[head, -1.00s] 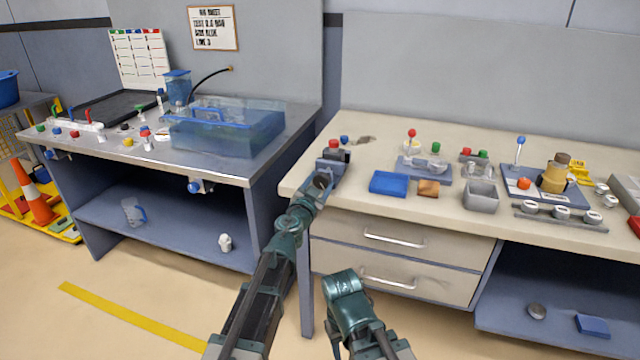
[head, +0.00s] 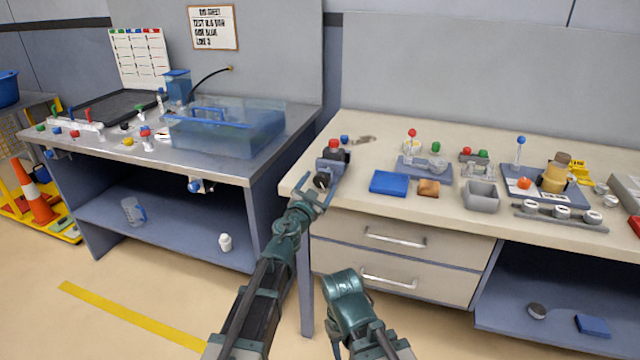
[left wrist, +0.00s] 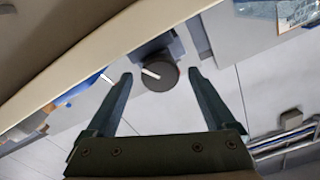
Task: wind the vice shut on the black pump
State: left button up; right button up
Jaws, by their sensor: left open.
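The blue-grey vice (head: 328,167) stands at the left front corner of the beige bench in the head view. The black pump (head: 340,154), with a red top, sits at the vice; whether the jaws touch it I cannot tell. The vice's round dark handle knob (head: 321,181) faces the front. It also shows in the left wrist view (left wrist: 160,80), with a pale bar mark on its face. My left gripper (head: 316,192) is open at the knob. In the wrist view its fingertips (left wrist: 160,75) lie either side of the knob with gaps.
A steel bench with a clear blue tank (head: 235,135) stands to the left, across a gap.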

pick_arm(q)
jog(key=v, duration=1.2)
jog(key=shift+s, duration=0.2)
